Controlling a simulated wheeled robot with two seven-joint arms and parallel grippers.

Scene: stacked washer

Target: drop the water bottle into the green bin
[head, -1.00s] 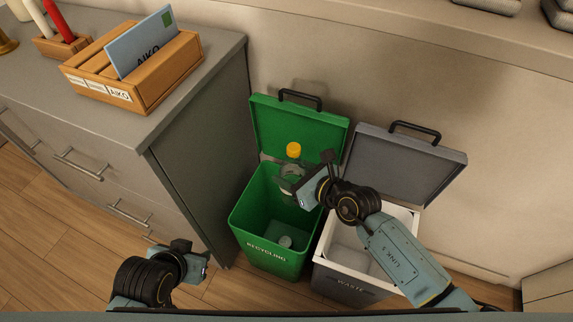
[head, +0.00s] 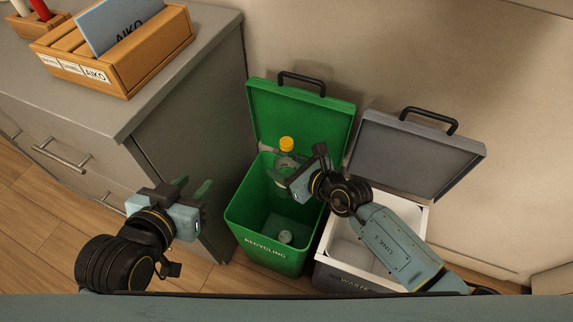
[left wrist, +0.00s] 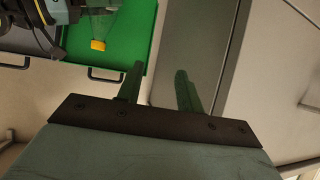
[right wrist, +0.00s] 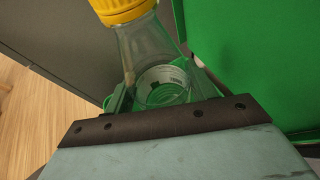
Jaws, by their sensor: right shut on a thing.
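The water bottle, clear with a yellow cap (head: 287,144), is upright at the back of the open green bin (head: 249,224), its cap in front of the raised green lid. My right gripper (head: 284,178) is shut on the bottle, which also shows between its fingers in the right wrist view (right wrist: 160,65). The bottle's lower part is over the bin's opening. My left gripper (head: 195,192) is open and empty beside the grey cabinet, left of the bin. Its two fingers stand apart in the left wrist view (left wrist: 160,90).
A grey waste bin (head: 330,274) with its lid (head: 415,155) raised stands right of the green bin. A small clear item (head: 285,237) lies on the green bin's floor. The grey cabinet (head: 190,150) with a wooden letter box (head: 115,60) stands at left.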

